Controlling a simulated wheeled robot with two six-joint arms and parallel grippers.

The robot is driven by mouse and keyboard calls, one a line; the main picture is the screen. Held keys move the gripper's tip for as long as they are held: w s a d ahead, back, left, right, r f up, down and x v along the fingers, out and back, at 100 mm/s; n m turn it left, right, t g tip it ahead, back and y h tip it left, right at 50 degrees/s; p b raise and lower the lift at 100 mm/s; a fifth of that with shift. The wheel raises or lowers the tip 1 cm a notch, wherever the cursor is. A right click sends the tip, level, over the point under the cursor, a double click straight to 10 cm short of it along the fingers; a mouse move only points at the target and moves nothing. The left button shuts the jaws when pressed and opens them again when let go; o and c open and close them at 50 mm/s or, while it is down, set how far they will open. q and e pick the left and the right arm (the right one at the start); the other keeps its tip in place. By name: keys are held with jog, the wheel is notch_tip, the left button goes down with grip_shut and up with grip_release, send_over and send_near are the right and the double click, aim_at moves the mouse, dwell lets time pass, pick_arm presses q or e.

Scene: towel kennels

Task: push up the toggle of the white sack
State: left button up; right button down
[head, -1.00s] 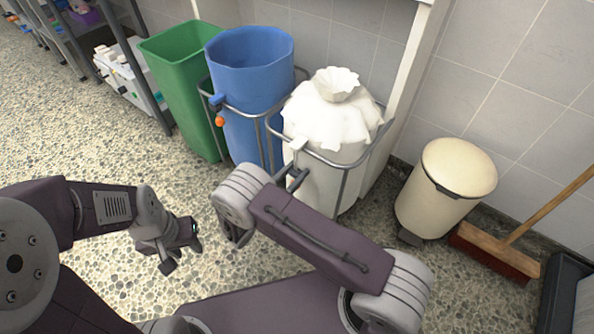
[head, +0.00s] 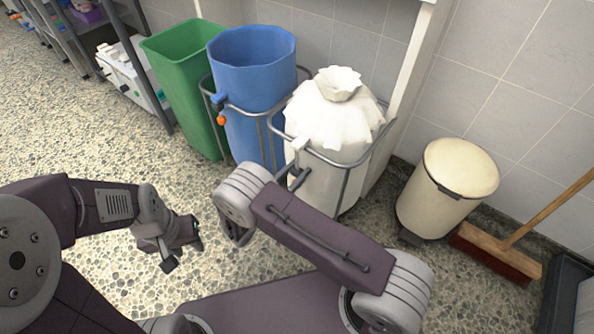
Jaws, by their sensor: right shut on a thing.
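The white sack (head: 332,120) stands in a metal frame, its top gathered into a ruffled neck (head: 339,84). A small white block, which looks like its toggle (head: 300,143), is at the front left near the frame's rim. My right gripper (head: 298,178) is just below that block, in front of the sack. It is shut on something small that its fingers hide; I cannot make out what. My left gripper (head: 182,250) is open and empty above the floor, left of my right arm and well away from the sack.
Left of the white sack stand a blue sack (head: 252,75) with a blue toggle (head: 218,98) and orange end piece (head: 221,120), and a green bin (head: 183,85). A cream pedal bin (head: 448,190) and a broom (head: 497,250) are at right. Open floor lies at left.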

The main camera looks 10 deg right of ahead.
aim_at(297, 169)
dwell(0.6)
notch_tip(297, 169, up, 9)
jog(key=p, duration=0.8)
jog(key=shift+f, duration=0.35)
jog(key=c, duration=0.9)
grip_release()
